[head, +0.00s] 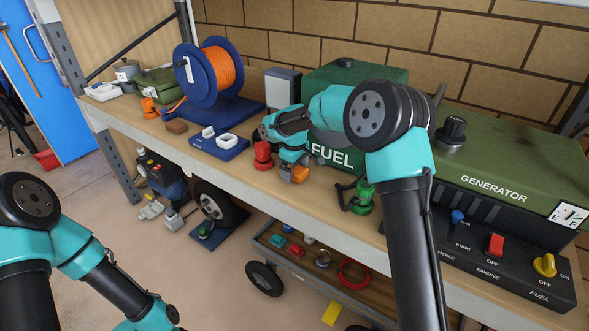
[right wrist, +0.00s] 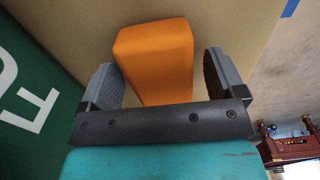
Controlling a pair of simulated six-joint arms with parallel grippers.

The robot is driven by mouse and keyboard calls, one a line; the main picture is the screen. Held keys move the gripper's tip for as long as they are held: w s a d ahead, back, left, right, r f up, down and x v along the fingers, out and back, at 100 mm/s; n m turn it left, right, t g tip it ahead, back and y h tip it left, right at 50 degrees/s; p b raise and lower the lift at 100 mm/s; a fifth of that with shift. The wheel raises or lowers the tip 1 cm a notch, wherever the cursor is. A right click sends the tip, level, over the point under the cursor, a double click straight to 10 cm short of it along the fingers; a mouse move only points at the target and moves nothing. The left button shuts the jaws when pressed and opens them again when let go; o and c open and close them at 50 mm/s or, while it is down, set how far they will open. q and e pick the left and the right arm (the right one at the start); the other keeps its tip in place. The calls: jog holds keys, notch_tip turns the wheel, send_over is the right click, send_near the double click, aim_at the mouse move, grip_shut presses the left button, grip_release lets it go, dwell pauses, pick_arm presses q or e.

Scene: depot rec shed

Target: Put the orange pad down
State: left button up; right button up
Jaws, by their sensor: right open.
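The orange pad (right wrist: 155,55) is a smooth block on the wooden shelf (right wrist: 225,25). In the right wrist view its near end lies between the two fingers of my right gripper (right wrist: 160,85), with a narrow gap on each side. In the head view a small orange part of the pad (head: 299,174) shows just under my right gripper (head: 296,164), near the shelf's front edge. My right gripper is open and points down at the shelf. My left arm is at the lower left of the head view; its gripper is out of the picture.
The green fuel can (head: 385,77) stands close behind my right gripper. A red knobbed piece (head: 263,155) is just left of it, a green piece (head: 362,195) to its right.

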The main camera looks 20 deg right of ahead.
jog(key=shift+r, duration=0.1)
notch_tip(320, 180, up, 12)
dwell(0.6)
dwell(0.4)
notch_tip(320, 180, down, 12)
jog(key=shift+f, duration=0.1)
dwell(0.7)
